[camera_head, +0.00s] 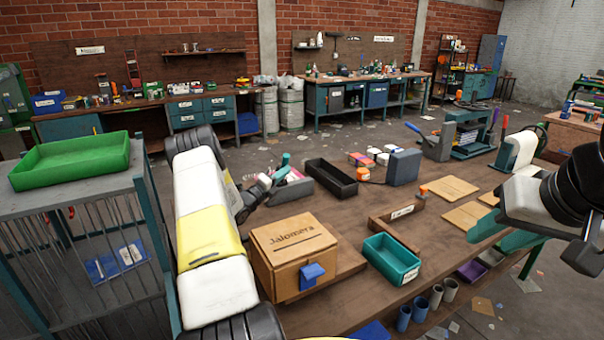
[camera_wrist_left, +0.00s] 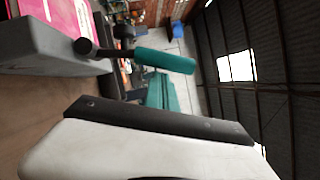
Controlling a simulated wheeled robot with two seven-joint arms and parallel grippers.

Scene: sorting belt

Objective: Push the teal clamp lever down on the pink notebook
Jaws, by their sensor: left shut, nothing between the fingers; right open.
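The teal clamp lever (camera_head: 284,162) stands raised above a grey clamp block (camera_head: 291,191) on the wooden table. The pink notebook (camera_head: 288,174) shows in part at the block. My left gripper (camera_head: 264,181) is shut and empty, just left of the lever; whether it touches is unclear. In the left wrist view the teal lever (camera_wrist_left: 165,61) sticks out from a dark pivot beside the grey block (camera_wrist_left: 45,45), with the pink notebook (camera_wrist_left: 68,12) partly cut off. My right gripper (camera_head: 584,252) is open and empty at the right edge, partly cut off.
A black tray (camera_head: 331,183) and a grey block (camera_head: 405,167) stand right of the clamp. A wooden box (camera_head: 292,260) stands in front of it, near my left arm. A teal bin (camera_head: 391,263) and wooden plates (camera_head: 452,188) lie further right.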

